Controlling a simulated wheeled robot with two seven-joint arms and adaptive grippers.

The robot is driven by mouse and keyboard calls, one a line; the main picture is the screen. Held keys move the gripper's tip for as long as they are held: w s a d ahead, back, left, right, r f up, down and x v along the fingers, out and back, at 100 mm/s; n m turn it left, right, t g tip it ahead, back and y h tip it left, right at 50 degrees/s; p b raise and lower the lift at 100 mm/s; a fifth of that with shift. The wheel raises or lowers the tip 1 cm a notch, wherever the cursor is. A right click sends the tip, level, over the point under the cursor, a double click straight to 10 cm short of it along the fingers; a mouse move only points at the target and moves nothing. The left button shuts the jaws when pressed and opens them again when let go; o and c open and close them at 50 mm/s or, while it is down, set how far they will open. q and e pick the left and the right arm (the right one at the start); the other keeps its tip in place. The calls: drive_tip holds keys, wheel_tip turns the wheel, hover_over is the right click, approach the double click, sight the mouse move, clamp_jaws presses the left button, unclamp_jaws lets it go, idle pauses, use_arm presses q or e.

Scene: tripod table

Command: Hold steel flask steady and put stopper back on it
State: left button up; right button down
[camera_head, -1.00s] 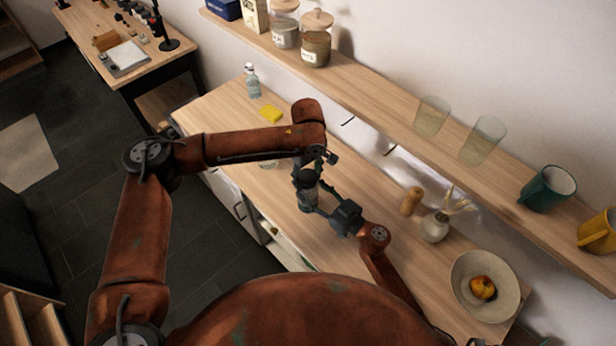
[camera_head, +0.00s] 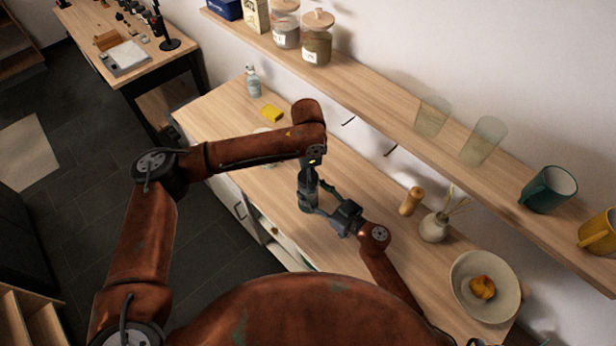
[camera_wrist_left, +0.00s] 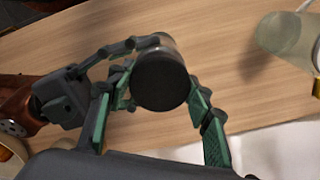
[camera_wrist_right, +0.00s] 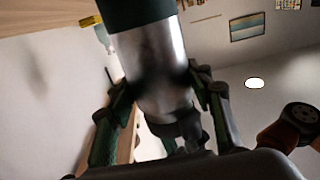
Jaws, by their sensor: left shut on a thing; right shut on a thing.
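The steel flask (camera_head: 304,205) stands on the wooden counter (camera_head: 350,245). My right gripper (camera_head: 315,197) is shut around it from the right. In the right wrist view its shiny steel body (camera_wrist_right: 150,60) with a dark green end lies between the fingers. My left gripper (camera_head: 308,180) points down directly over the flask. In the left wrist view the stopper's round black top (camera_wrist_left: 160,82) sits between my green left fingers, shut on it. A steel edge shows behind it. The stopper hides the flask mouth, so I cannot tell whether they touch.
A wooden cylinder (camera_head: 411,201), a reed vase (camera_head: 434,228) and a fruit bowl (camera_head: 458,275) stand to the right. A yellow sponge (camera_head: 272,113) and a clear bottle (camera_head: 253,82) are at the far left. A shelf (camera_head: 385,118) overhangs the counter's back.

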use_arm(q)
drive_tip(key=m, duration=0.6)
drive_tip(key=shift+d, duration=0.15)
use_arm(e)
drive_tip(key=shift+f, duration=0.3)
use_arm(q)
drive_tip(key=m, duration=0.3)
drive_tip(key=shift+s+f+m, duration=0.1)
drive_tip(key=shift+m, duration=0.3)
drive_tip(key=m, duration=0.8)
drive_tip(key=o, duration=1.3)
drive_tip(key=shift+c, duration=0.2)
drive_tip(key=shift+r, duration=2.25)
